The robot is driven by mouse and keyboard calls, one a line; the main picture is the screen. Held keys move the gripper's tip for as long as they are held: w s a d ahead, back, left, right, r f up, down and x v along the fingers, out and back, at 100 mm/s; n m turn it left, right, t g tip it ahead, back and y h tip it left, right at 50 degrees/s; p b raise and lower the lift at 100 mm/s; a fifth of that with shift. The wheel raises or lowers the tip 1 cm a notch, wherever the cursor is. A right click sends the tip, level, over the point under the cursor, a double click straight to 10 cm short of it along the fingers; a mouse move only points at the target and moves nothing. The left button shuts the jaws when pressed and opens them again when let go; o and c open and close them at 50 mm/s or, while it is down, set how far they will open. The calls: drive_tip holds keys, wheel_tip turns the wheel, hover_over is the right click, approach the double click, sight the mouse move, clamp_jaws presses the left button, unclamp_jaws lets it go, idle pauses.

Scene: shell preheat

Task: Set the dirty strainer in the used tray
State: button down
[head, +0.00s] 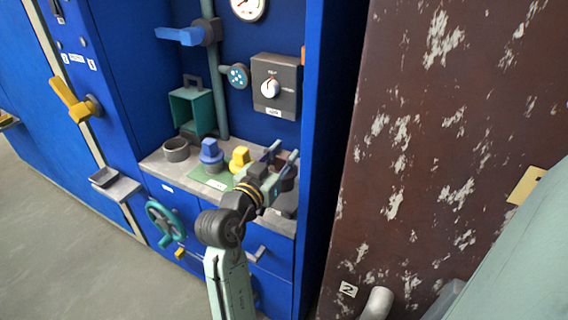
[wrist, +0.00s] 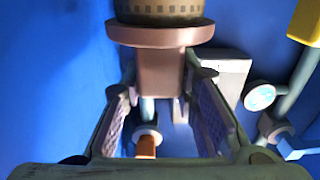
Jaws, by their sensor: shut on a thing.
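My gripper (head: 281,160) is over the right part of the grey shelf inside the blue cabinet. In the wrist view my gripper (wrist: 166,80) is shut on the square grip of a grey-brown strainer (wrist: 160,34). The strainer has a wide flange and a perforated band above it, cut off by the top edge of that view. In the head view I cannot make out the strainer apart from my gripper. A dark tray-like thing (head: 288,207) is partly hidden below my gripper at the shelf's right end. I cannot read which tray is the used one.
A grey ring-shaped cup (head: 176,150), a blue-topped part (head: 211,154) and a yellow part (head: 240,158) stand on the shelf (head: 157,162), near a green mat (head: 205,174). The cabinet's right wall (head: 318,130) is close.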

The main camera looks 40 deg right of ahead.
sight(288, 183)
drive_tip(key=shift+w+d, duration=0.1)
drive_tip(key=shift+d, duration=0.15)
drive_tip(key=shift+f+p, duration=0.3)
drive_tip(key=shift+f, duration=1.5)
drive_tip(key=shift+f, duration=0.2)
drive_tip(key=c, duration=1.3)
unclamp_jaws()
drive_tip(key=shift+r, duration=0.1)
